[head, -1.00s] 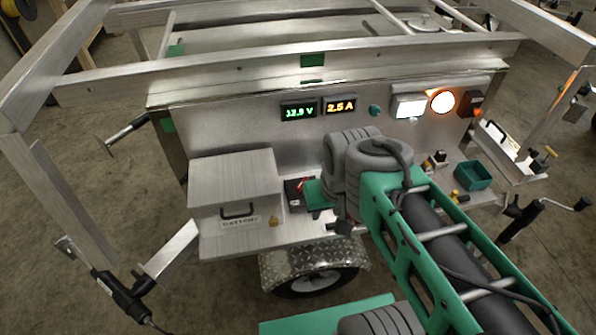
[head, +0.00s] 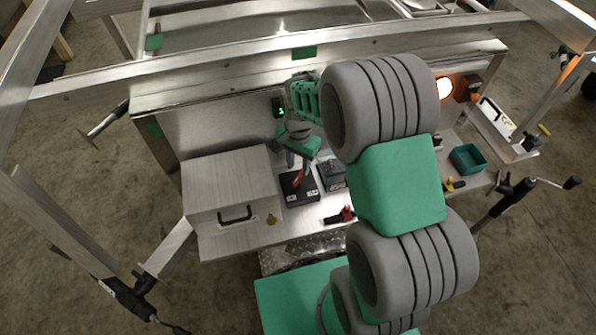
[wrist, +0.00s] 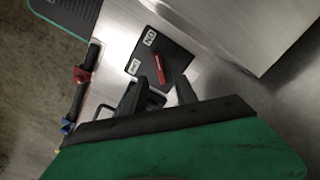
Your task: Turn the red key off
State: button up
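The red key (head: 300,177) stands on a black switch plate (head: 295,192) on the trailer's front shelf, right of the metal box. In the wrist view the red key (wrist: 159,68) lies on the plate (wrist: 178,57), its upper end pointing toward the ON label (wrist: 149,38); the OFF label (wrist: 132,68) is to the left. My gripper (head: 295,163) is above the plate with its fingers pointing down. In the wrist view my gripper (wrist: 172,85) has its fingers apart, close to the key's lower end. I cannot tell whether a finger touches the key.
The metal box (head: 230,185) stands close on the left. A small dark box (head: 332,174) is right of the plate, with a red and black connector (head: 342,215) in front. The panel wall is behind. A teal bin (head: 469,158) stands at the right end.

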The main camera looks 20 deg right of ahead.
aim_at(298, 177)
notch_tip(298, 177, down, 5)
jog(key=shift+f, duration=0.1)
jog(key=shift+c, duration=0.2)
grip_shut()
dwell(0.5)
